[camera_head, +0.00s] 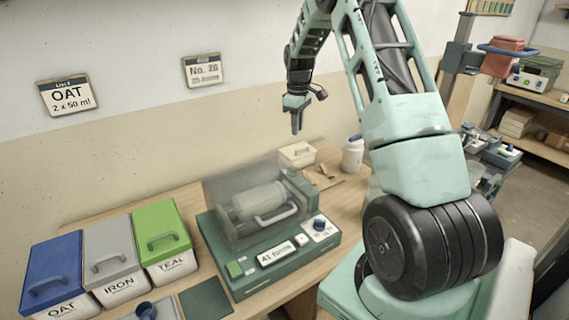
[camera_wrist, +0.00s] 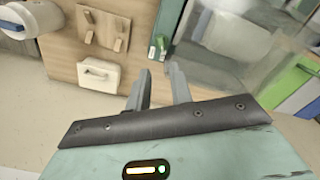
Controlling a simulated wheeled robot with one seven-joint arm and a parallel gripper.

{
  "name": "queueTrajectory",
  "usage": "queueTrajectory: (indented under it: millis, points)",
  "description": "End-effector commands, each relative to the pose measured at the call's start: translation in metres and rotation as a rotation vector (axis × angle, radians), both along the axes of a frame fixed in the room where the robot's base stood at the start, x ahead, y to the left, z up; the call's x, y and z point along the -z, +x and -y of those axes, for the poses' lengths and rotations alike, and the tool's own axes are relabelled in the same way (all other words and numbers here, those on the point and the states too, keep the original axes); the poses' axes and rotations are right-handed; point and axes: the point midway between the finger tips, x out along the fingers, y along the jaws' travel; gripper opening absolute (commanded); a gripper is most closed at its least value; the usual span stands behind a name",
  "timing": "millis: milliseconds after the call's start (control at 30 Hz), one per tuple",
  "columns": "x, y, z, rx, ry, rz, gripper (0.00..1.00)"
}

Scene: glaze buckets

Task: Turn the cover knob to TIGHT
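A green machine (camera_head: 267,271) stands on the wooden bench, with a clear cover (camera_head: 222,203) over a pale cylindrical jar (camera_head: 259,201). A round blue knob (camera_head: 319,224) sits on a white plate at the machine's front right corner. The plate's lettering and the knob's setting are too small to read. My gripper (camera_head: 296,120) hangs in the air above and behind the machine, well apart from the knob. In the wrist view my gripper (camera_wrist: 158,88) shows two separated fingers with nothing between them. The clear cover (camera_wrist: 218,64) is at the right there.
Blue (camera_head: 52,270), grey (camera_head: 109,252) and green (camera_head: 161,233) lidded buckets stand left of the machine. A white box (camera_head: 297,154) and a white jar (camera_head: 352,155) stand behind it. A dark green mat (camera_head: 206,299) lies in front. The air around my gripper is clear.

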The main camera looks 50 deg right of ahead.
Motion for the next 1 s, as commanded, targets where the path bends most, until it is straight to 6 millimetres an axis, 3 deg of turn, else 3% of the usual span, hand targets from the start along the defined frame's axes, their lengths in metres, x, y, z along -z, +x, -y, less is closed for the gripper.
queueTrajectory:
  millis: [600,800,1000]
  points:
    - [0.123,0.000,-0.002,-0.001,0.001,-0.002,0.22]
    - [0.148,0.000,-0.001,-0.001,0.001,-0.001,0.22]
    - [0.158,0.001,-0.001,-0.001,-0.001,0.001,0.22]
